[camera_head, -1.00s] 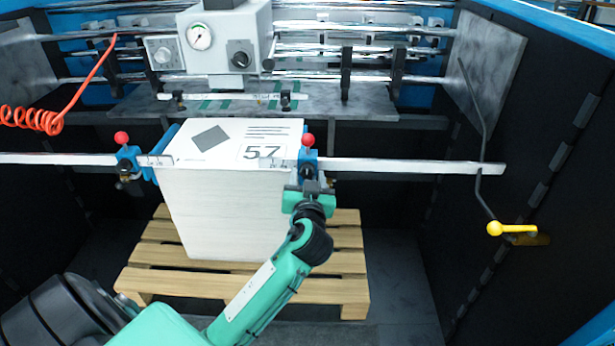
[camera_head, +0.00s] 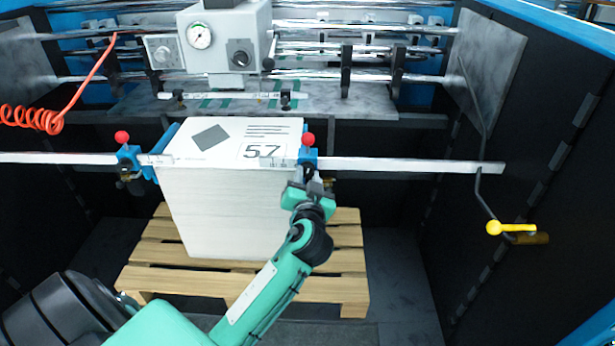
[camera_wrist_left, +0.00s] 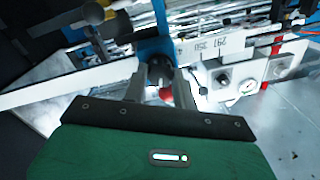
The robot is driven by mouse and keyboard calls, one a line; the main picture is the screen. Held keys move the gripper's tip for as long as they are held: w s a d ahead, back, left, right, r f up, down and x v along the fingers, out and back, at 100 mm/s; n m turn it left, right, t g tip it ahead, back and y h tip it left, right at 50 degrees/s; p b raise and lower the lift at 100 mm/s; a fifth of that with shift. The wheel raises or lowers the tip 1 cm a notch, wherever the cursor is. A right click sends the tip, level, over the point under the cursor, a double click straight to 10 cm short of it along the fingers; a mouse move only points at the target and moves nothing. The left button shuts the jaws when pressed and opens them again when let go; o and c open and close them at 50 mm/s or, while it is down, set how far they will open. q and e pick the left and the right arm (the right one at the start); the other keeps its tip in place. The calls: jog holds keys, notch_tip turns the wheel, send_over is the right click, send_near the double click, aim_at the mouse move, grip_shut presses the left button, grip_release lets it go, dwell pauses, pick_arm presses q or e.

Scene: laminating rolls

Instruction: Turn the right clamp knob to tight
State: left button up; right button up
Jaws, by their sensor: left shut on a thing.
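The right clamp (camera_head: 309,158) is a blue block with a red ball on top, on the metal rail at the right edge of the stack. My left gripper (camera_head: 314,183) is at the front of this clamp, just below the rail. In the left wrist view its two fingers (camera_wrist_left: 161,85) are shut on the dark clamp knob (camera_wrist_left: 159,70), in front of the blue clamp body (camera_wrist_left: 152,47). The red ball shows between the fingers. The knob is mostly hidden by the gripper in the head view, and its setting cannot be read. My right gripper is not in view.
A white stack marked 57 (camera_head: 220,215) stands on a wooden pallet (camera_head: 345,260). The left clamp (camera_head: 127,158) sits on the same rail (camera_head: 400,165). A crank with a yellow handle (camera_head: 510,228) hangs at the right. A gauge box (camera_head: 225,40) is behind.

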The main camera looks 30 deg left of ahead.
pick_arm(q)
jog(key=m+p, duration=0.1)
jog(key=m, duration=0.3)
jog(key=shift+m, duration=0.4)
jog(key=m+p, duration=0.2)
jog(key=m, duration=0.1)
jog(key=shift+m+t, duration=0.3)
jog(key=shift+m, duration=0.1)
jog(key=m+p, duration=0.3)
jog(key=m, duration=0.2)
jog(key=shift+m+h, duration=0.3)
jog(key=shift+m, duration=0.6)
jog(key=shift+f, duration=0.1)
jog(key=shift+a+m+p, duration=0.1)
jog(key=shift+m+p, duration=0.2)
jog(key=o, duration=1)
